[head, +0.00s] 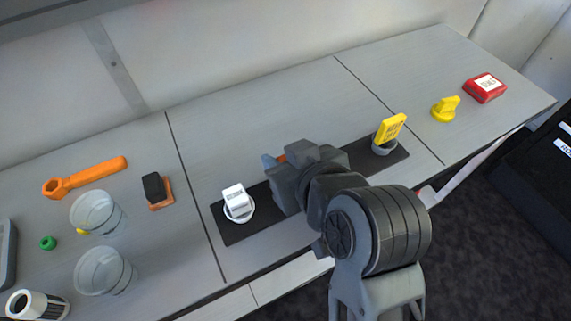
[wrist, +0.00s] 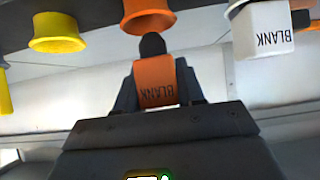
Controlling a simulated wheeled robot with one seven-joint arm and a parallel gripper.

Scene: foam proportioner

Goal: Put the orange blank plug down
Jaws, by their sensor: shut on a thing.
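My gripper (wrist: 153,95) is shut on the orange blank plug (wrist: 155,80), whose BLANK lettering appears upside down in the wrist view. A dark rounded end (wrist: 152,44) shows beyond the plug, towards an orange cup (wrist: 148,14) on the dark strip. A gap shows between plug and cup; its depth I cannot tell. In the head view my gripper (head: 277,178) is over the strip (head: 236,232), and only a sliver of orange (head: 282,158) shows past it. My arm hides the strip's middle.
A white blank plug (head: 235,199) stands in a ring on the strip's left, and a yellow tagged plug (head: 390,128) stands at its right. An empty yellow cup (wrist: 58,32) is beside the orange one. An orange-and-black block (head: 157,190) and glasses (head: 95,212) stand left. Grey table behind the strip is clear.

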